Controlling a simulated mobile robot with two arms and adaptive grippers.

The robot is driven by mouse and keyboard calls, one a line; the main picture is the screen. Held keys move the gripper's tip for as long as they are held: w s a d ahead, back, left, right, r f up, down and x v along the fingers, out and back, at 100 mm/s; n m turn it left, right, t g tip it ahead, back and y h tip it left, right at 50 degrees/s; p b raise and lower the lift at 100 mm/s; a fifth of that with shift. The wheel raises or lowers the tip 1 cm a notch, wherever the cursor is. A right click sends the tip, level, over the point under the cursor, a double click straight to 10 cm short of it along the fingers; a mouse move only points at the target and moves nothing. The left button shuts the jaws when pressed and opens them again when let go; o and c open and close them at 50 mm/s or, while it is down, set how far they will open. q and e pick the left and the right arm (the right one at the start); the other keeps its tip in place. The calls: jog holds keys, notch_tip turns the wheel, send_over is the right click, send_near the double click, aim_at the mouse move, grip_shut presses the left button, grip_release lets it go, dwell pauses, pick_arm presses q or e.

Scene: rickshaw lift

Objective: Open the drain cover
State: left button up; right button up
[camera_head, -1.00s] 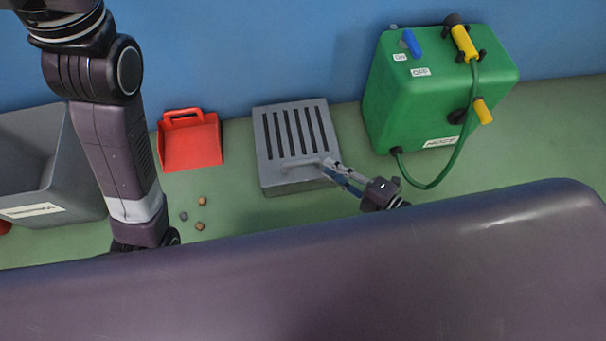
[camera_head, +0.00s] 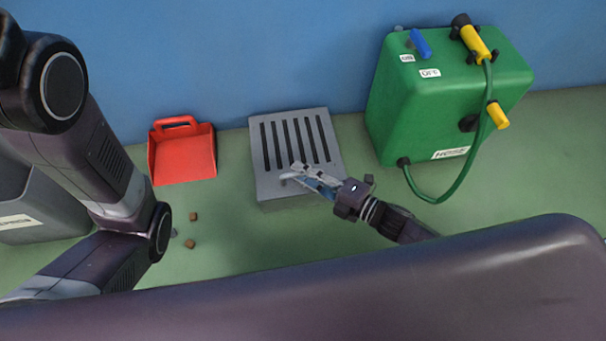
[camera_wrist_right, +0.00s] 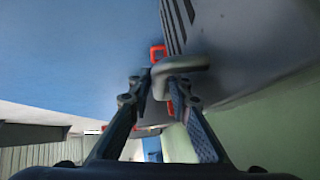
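The drain cover (camera_head: 267,152) is a grey slotted grate against the blue wall, in the middle of the head view. It lies flat on its grey block. Its bar handle at the near side is largely hidden by my right gripper (camera_head: 298,173). In the right wrist view the handle (camera_wrist_right: 187,64) reaches in between the two spread fingertips (camera_wrist_right: 159,84). The fingers look apart, with the handle between them; I cannot tell whether they touch it. My left arm comes in from the left, and its gripper is out of view.
A red dustpan (camera_head: 182,158) stands left of the drain, with several small brown and grey lumps (camera_head: 191,243) on the green floor before it. A grey bin (camera_head: 45,212) is at the left. A green hose box (camera_head: 415,120) with a looping hose is at the right.

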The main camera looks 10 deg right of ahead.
grip_shut()
jog(key=shift+r, duration=0.1)
dwell(0.3)
